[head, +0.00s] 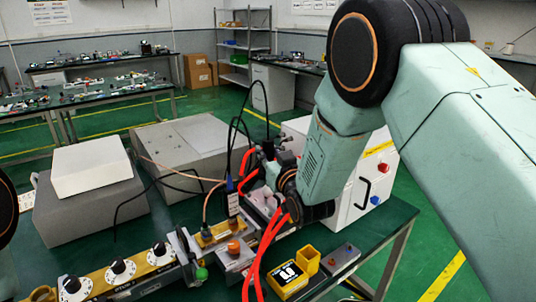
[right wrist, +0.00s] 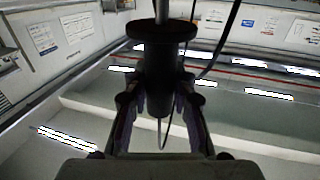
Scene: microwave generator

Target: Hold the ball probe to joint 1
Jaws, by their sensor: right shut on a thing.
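My right gripper (right wrist: 158,115) is shut on a black flanged handle, which appears to be the ball probe (right wrist: 164,65). A metal rod shows at the top of the handle in the right wrist view, and a thin cable hangs by it. In the head view the right gripper (head: 272,163) is above the bench, partly hidden by my arm, with a dark piece at its fingers. The waveguide run (head: 97,279) with dials and clamped blocks lies along the bench front. I cannot tell which of its joints is joint 1. The probe's ball tip is not clear. My left gripper is out of view.
A yellow meter (head: 289,276) and a small grey box (head: 341,259) stand at the front right. Red cables (head: 262,247) loop down beside the run. A white cabinet (head: 352,197) stands behind my arm. Grey boxes (head: 92,205) fill the back left.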

